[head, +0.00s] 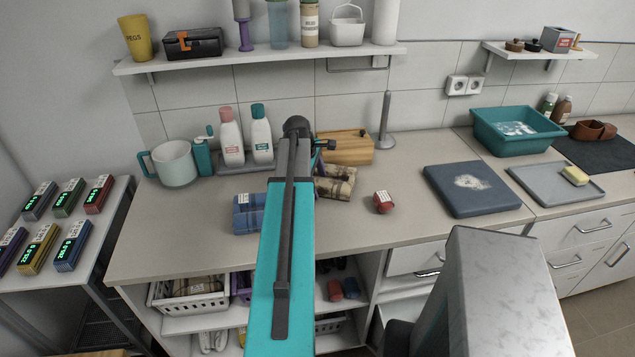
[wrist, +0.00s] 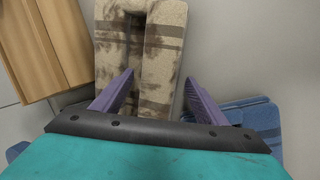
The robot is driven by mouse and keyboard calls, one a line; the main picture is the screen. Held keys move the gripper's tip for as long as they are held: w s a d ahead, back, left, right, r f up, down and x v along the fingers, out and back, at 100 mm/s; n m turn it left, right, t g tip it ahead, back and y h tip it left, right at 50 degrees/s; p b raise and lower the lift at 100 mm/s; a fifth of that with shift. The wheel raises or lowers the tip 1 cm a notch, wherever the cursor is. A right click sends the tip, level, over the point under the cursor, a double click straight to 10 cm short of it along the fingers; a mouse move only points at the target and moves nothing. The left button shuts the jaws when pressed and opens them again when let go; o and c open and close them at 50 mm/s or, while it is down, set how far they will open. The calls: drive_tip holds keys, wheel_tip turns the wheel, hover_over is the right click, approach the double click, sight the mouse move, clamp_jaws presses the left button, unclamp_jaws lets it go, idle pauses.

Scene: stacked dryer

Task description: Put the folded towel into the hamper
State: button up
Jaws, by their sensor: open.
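A beige folded towel with brown bands and dark blotches (head: 337,182) lies on the counter, partly hidden behind my arm. It also shows in the wrist view (wrist: 165,40), with a dark gap down its middle. My arm hides the gripper in the head view. A blue folded cloth with a pale label (head: 250,213) lies left of my arm; the wrist view shows blue cloth (wrist: 255,120) at right. I cannot make out a hamper for sure.
A wooden box (head: 347,147) stands just behind the towel, and a small red item (head: 383,202) lies to its right. Bottles (head: 262,140) stand at the back left. A dark blue slab (head: 470,188) and teal tub (head: 515,131) are further right. White baskets (head: 188,303) sit below.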

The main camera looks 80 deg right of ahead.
drive_tip(key=b+v, duration=0.2)
drive_tip(key=v, duration=1)
drive_tip(key=shift+b, duration=0.35)
idle(0.4)
